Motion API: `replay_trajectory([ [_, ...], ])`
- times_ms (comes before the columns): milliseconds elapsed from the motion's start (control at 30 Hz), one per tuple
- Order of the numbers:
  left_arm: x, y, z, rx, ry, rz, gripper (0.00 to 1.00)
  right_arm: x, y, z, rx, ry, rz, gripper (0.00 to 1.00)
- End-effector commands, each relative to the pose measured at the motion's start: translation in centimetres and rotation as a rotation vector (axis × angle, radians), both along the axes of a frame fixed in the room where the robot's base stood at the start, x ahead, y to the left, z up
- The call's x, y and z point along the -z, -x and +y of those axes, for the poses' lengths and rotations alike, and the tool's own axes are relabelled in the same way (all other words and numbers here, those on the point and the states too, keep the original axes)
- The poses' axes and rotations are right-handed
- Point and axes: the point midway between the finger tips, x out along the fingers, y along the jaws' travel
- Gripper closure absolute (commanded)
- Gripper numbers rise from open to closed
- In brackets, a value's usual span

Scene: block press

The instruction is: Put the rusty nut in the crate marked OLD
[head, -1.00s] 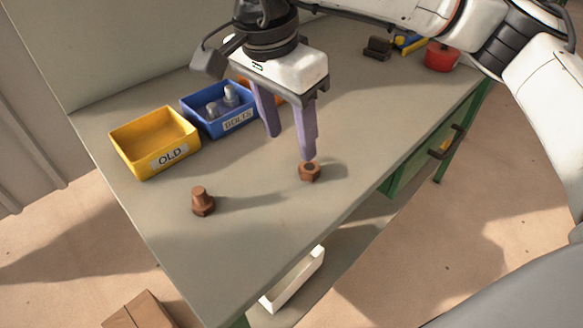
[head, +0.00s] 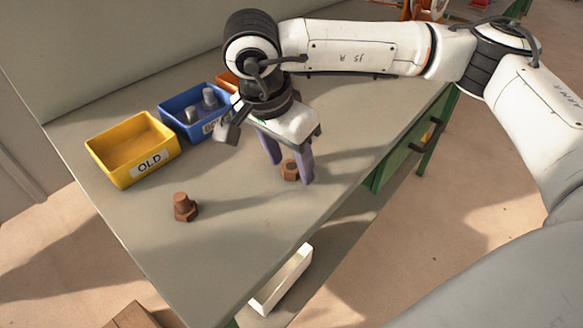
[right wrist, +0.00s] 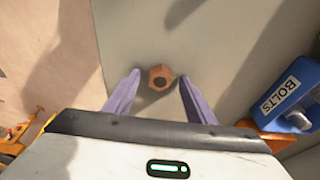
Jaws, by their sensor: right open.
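The rusty nut (head: 289,170) lies on the bench top, brown and six-sided with a dark hole. It also shows in the right wrist view (right wrist: 160,77), just beyond and between the fingertips. My right gripper (head: 291,173) is open with its purple fingers pointing down around the nut's place; in the right wrist view its fingertips (right wrist: 160,75) stand apart on either side. I cannot tell whether they touch it. The yellow crate marked OLD (head: 96,150) stands to the left and looks empty. My left gripper is not in view.
A blue BOLTS crate (head: 171,117) with grey bolts stands beside the OLD crate, with an orange crate (head: 228,80) partly hidden behind my arm.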

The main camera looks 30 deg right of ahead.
Motion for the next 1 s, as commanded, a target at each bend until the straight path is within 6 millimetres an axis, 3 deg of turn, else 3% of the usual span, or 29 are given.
replay_trajectory([
  [167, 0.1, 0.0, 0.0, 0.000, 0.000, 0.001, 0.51, 0.0, 0.0, 0.0, 0.000, 0.000, 0.000, 0.50],
  [500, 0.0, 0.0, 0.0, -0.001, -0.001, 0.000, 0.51, 0.0, 0.0, 0.0, 0.000, 0.000, -0.001, 1.00],
  [767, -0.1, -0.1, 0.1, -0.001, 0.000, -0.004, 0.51, -0.7, -0.1, 0.0, 0.000, -0.001, -0.003, 1.00],
  [1000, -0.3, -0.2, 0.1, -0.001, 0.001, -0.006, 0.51, -5.1, -0.1, 0.1, -0.001, -0.002, -0.006, 1.00],
])
